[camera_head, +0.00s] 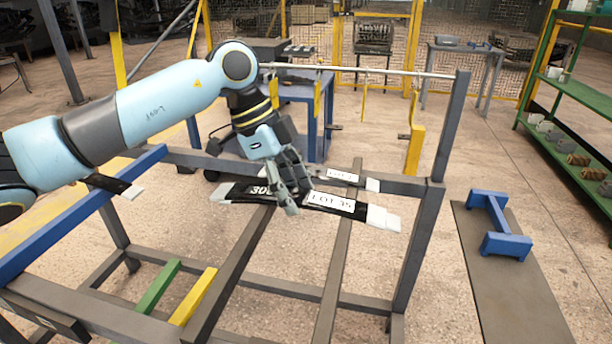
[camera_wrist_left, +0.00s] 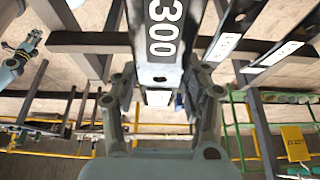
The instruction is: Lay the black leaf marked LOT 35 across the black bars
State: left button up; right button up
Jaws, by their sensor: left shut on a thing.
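Another black leaf (camera_head: 330,180) with a white label lies just behind. A dark piece with a white tip (camera_head: 115,186) is at the rack's left blue bar (camera_head: 60,225). A grey post (camera_head: 430,180) stands at the right. A blue stand (camera_head: 497,230) is beyond it.

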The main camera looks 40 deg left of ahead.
pick_arm(q)
jog(key=shift+s+a+f, duration=0.15)
jog(key=shift+s+a, duration=0.1)
jog(key=shift+s, duration=0.15)
jog(key=shift+d, duration=0.1)
jog(key=shift+p, duration=0.3)
notch_tip(320, 180, down, 7)
jog(key=b, duration=0.3)
jog(key=shift+b, duration=0.35)
pick_arm(e)
jog(key=shift+s+a+f, duration=0.15)
jog(key=shift+s+f, duration=0.05)
jog(key=shift+f, duration=0.55)
jog(key=shift+s+a+f, duration=0.15)
jog(key=shift+s+f, duration=0.05)
jog(key=shift+f, duration=0.55)
pick_arm(q)
jog(key=shift+f+b, duration=0.45)
jog(key=shift+f, duration=0.45)
pick_arm(e)
jog(key=shift+s+a+f, duration=0.1)
jog(key=shift+f, duration=0.35)
pick_arm(q)
jog(key=o, duration=1.3)
jog(key=shift+o, duration=0.4)
